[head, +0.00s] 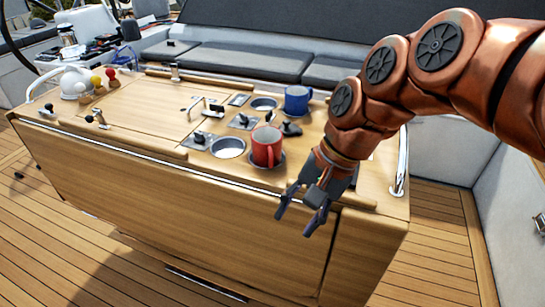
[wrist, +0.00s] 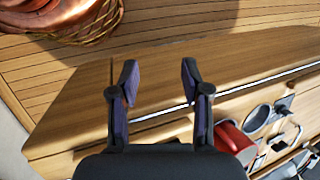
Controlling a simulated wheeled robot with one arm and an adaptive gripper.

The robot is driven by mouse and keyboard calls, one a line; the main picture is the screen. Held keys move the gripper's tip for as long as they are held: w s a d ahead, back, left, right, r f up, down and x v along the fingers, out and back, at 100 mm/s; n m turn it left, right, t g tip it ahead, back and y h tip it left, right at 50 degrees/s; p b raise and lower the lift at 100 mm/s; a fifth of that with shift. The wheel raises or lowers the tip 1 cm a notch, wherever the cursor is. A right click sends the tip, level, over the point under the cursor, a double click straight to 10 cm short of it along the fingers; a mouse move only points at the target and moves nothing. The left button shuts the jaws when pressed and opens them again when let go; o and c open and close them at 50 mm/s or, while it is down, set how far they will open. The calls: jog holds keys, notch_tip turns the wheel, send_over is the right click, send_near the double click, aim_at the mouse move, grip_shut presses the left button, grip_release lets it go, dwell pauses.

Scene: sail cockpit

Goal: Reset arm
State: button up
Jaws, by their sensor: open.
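My gripper (head: 303,208) is open and empty. In the head view it hangs in front of the wooden cockpit table's (head: 110,133) near side, pointing down and to the left, at the end of my copper-coloured arm. In the wrist view the gripper (wrist: 159,82) shows two fingers spread apart with bare wood behind them. A red mug (head: 267,146) stands in a holder on the table, up and left of the gripper. It also shows in the wrist view (wrist: 234,142), right of the fingers. A blue mug (head: 297,99) stands farther back, beside my arm.
An empty cup holder (head: 228,147) is left of the red mug. A white kettle (head: 75,83) and several coloured-topped shakers stand at the table's left end. A metal rail (head: 400,165) rises at the right end. Grey benches (head: 245,60) lie behind; wooden deck (head: 75,240) is clear in front.

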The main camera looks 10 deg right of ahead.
jog(key=s+d+f+n+g+h+p, duration=0.1)
jog(key=s+d+n+h+p, duration=0.1)
jog(key=s, duration=0.4)
jog(key=s+d+n+h+p, duration=0.2)
jog(key=s+d+n+p, duration=0.1)
jog(key=s+n+p, duration=0.2)
jog(key=shift+s+f+g+h+p, duration=0.3)
jog(key=shift+s+f+g+p, duration=0.05)
jog(key=shift+f+g+p, duration=0.1)
